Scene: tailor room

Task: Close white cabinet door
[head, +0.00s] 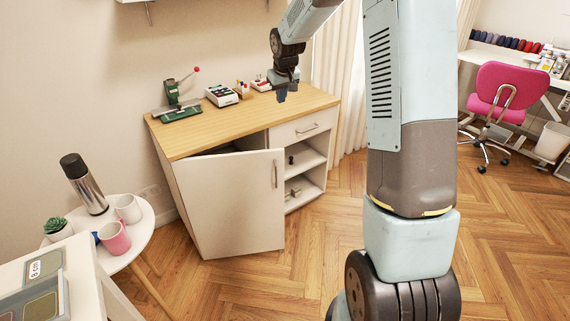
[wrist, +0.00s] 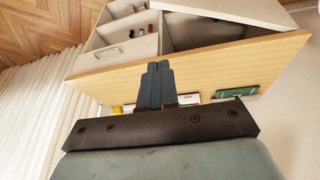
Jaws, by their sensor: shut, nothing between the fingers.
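The white cabinet (head: 303,198) stands against the wall with a wooden top (head: 240,120). Its white door (head: 230,205) is partly open, with a dark gap along its top edge. The door's handle (head: 275,174) is near its right edge. My gripper (head: 282,96) is above the right part of the wooden top, apart from the door. In the wrist view its fingers (wrist: 156,68) are together and empty. That view shows the cabinet upside down, with the door (wrist: 230,8) at the top and the dark interior (wrist: 205,30) below it.
Open shelves (head: 305,160) and a drawer (head: 300,131) are right of the door. A green press (head: 178,102) and small boxes (head: 222,95) stand on the top. A round white table (head: 140,225) with mugs and a flask is at left. Floor before the cabinet is clear.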

